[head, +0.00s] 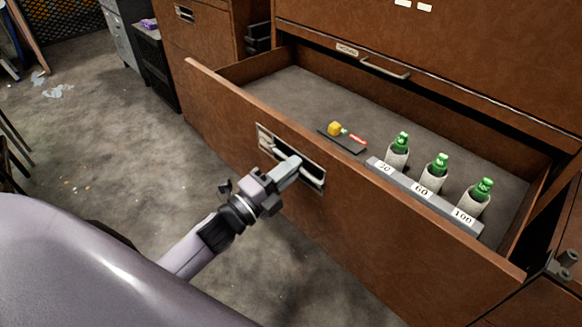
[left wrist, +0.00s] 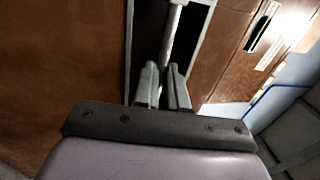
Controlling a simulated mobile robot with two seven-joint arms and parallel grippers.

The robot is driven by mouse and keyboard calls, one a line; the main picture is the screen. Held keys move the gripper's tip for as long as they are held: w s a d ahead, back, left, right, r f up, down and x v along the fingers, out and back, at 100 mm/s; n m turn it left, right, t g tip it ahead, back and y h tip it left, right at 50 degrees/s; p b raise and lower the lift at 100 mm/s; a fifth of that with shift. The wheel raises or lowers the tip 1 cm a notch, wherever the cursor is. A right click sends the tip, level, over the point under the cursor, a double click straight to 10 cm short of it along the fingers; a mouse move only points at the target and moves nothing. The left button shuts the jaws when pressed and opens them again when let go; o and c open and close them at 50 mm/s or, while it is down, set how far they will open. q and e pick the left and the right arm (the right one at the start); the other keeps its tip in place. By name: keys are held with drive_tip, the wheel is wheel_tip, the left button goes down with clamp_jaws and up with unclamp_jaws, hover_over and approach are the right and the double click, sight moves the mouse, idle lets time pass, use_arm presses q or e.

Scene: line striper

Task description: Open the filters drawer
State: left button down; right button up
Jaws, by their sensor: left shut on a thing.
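The filters drawer (head: 400,240) is a wide brown drawer, pulled well out of its cabinet in the head view. Inside it stand several green-topped white bottles behind a grey strip (head: 425,195) labelled 20, 60 and 100. A dark tray (head: 342,139) with a yellow piece and a red piece lies beside them. My left gripper (head: 288,170) is at the drawer front, shut on the drawer handle (head: 312,181). The left wrist view shows the handle bar (left wrist: 173,35) running between the fingers (left wrist: 163,90). At the right edge of the head view, part of my right gripper (head: 563,265) shows.
Another brown drawer front with a slim handle (head: 385,68) is above the open drawer. A brown cabinet (head: 200,40) and a dark, low unit (head: 157,70) stand at the back left. The grey floor (head: 90,130) on the left is mostly clear.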

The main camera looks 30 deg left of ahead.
use_arm(q)
drive_tip(key=shift+s, duration=0.15)
drive_tip(key=c, duration=1.2)
unclamp_jaws()
drive_tip(key=shift+a, duration=0.1)
drive_tip(key=b+v, duration=0.1)
drive_tip(key=v, duration=0.6)
drive_tip(key=shift+s, duration=0.1)
drive_tip(key=s+d+f+n+g+y+p, duration=0.1)
drive_tip(key=s+d+f+n+g+y, duration=0.1)
drive_tip(key=s+f+n+g, duration=0.2)
drive_tip(key=s+d+f+n+g+y, duration=0.2)
drive_tip(key=s+f+n, duration=0.6)
drive_tip(key=f+n, duration=0.5)
drive_tip(key=d+n+g, duration=0.1)
drive_tip(key=n+g, duration=0.1)
drive_tip(key=shift+s+f+n+g+y+p, duration=0.15)
drive_tip(key=shift+s+n+g+y+p, duration=0.15)
drive_tip(key=shift+s+n+y+p, duration=0.1)
